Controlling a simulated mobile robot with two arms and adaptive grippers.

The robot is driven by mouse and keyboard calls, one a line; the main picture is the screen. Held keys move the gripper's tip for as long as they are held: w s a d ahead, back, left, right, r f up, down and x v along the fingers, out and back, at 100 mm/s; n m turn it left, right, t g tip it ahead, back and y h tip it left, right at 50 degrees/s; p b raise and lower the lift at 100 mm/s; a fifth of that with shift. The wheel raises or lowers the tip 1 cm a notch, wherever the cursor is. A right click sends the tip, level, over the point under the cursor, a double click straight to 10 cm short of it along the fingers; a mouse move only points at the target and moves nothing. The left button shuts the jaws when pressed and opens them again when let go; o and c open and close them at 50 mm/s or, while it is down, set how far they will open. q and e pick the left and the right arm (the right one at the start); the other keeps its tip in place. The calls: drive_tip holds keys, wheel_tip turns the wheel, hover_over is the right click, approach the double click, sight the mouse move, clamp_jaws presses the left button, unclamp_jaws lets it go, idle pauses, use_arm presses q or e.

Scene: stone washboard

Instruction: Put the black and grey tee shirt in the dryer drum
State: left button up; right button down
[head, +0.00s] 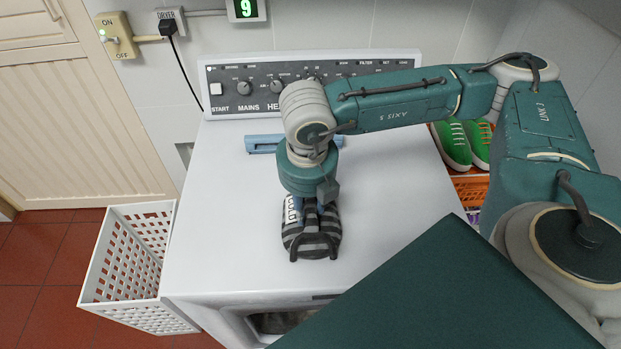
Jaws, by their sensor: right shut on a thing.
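The black and grey striped tee shirt (329,222) is bunched up above the white top of the dryer (215,250), near its front half. My right gripper (314,248) points down and is shut on the shirt. I cannot tell whether the shirt touches the dryer top. The dryer drum (275,322) shows only in part, through the opening in the dryer's front at the bottom of the view. Its inside is mostly hidden. My left gripper is not in view.
A blue object (262,143) lies at the back of the dryer top, below the control panel (240,88). A white perforated basket (130,260) stands on the floor at the left. Green shoes (453,145) sit by an orange crate (470,190) at the right.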

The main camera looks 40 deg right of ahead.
drive_tip(key=shift+r, duration=0.1)
wheel_tip(320, 180, up, 19)
drive_tip(key=b, duration=0.4)
drive_tip(key=m+g+y, duration=0.1)
drive_tip(key=m+g, duration=0.2)
drive_tip(key=m, duration=3)
hover_over(294, 241)
drive_tip(key=f, duration=1.4)
drive_tip(key=shift+w+d+f, duration=0.25)
drive_tip(key=shift+w+f, duration=0.05)
drive_tip(key=shift+w, duration=0.05)
drive_tip(key=n, duration=0.2)
drive_tip(key=f+n, duration=0.1)
drive_tip(key=shift+s+a, duration=0.15)
drive_tip(key=shift+s, duration=0.1)
drive_tip(key=shift+s+a+f, duration=0.1)
drive_tip(key=shift+f, duration=0.05)
